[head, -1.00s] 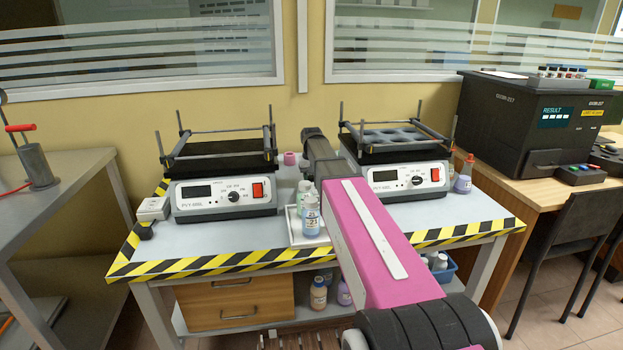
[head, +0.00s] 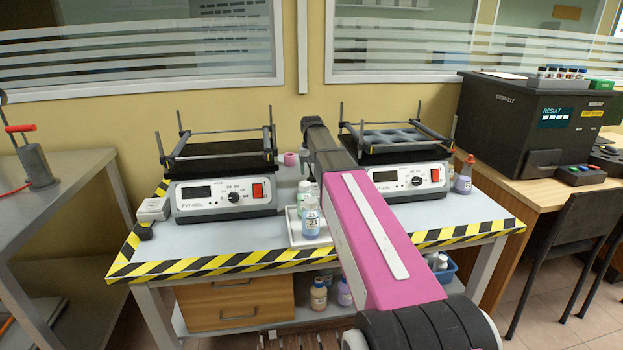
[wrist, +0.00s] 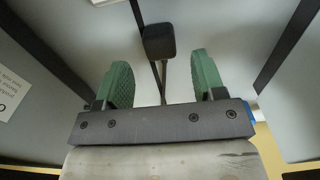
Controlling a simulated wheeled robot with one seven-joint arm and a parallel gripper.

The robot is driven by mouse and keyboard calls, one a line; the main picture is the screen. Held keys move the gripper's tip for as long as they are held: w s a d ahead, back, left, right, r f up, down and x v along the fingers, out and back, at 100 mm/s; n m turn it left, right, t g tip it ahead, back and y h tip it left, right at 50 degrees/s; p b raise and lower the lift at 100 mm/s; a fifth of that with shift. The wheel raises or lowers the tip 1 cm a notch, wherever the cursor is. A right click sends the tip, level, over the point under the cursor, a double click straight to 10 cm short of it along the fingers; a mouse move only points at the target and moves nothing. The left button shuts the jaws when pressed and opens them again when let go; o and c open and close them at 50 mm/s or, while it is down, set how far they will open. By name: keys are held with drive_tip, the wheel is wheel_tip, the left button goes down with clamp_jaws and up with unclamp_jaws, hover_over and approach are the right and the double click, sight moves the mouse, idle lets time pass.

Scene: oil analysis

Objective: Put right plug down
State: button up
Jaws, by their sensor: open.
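In the wrist view, a small black block that looks like the plug (wrist: 159,41) is just beyond my fingertips, near the middle, with a thin dark cord running from it. My gripper (wrist: 163,75) has green finger pads, spread apart with a gap between them. No pad touches the block. I cannot tell whether the block rests on a surface. In the head view my pink arm hides my gripper and this block. Another black plug-like piece (head: 145,231) lies at the left table edge beside a white socket box (head: 153,209).
Two shakers, left (head: 223,192) and right (head: 407,178), stand on the table with striped edges (head: 200,265). A white tray (head: 293,228) with bottles sits between them, close to my arm. A black analyser (head: 535,120) stands on the right-hand desk.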

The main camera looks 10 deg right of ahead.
sight(311, 178)
wheel_tip(311, 178, up, 8)
drive_tip(key=shift+r, duration=0.2)
idle(0.3)
